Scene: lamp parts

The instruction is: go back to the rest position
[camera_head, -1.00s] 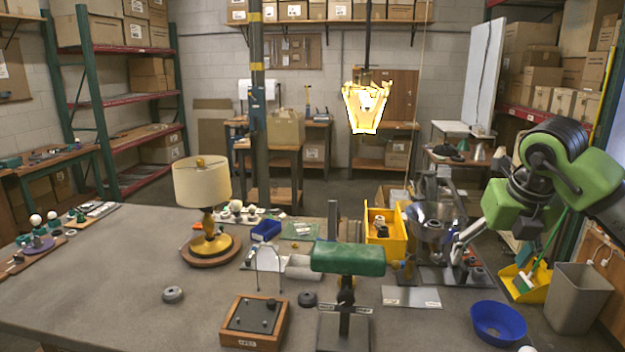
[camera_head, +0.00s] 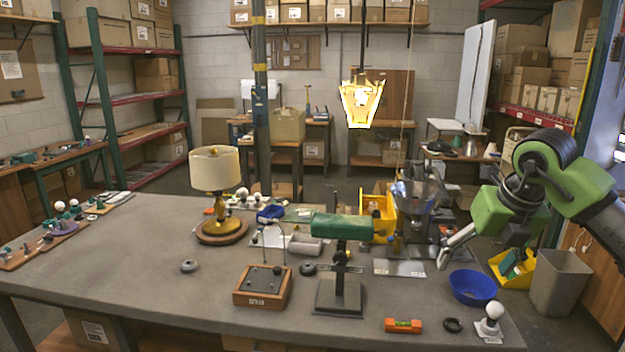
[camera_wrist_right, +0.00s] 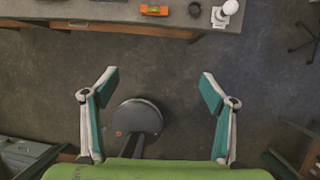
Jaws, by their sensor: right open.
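My right gripper (camera_head: 452,248) hangs at the right of the head view, near the right end of the workbench and behind the blue bowl (camera_head: 473,287). In the right wrist view its two fingers (camera_wrist_right: 158,85) stand wide apart with nothing between them. The floor and a dark round part of my base show below them. My left gripper is not in view.
The workbench (camera_head: 140,270) holds a cream-shaded lamp (camera_head: 215,172), a green-shaded lamp (camera_head: 342,227), a wooden box (camera_head: 262,287), an orange level (camera_head: 403,325) and a bulb on a holder (camera_head: 490,320). A grey bin (camera_head: 558,283) stands right of the bench.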

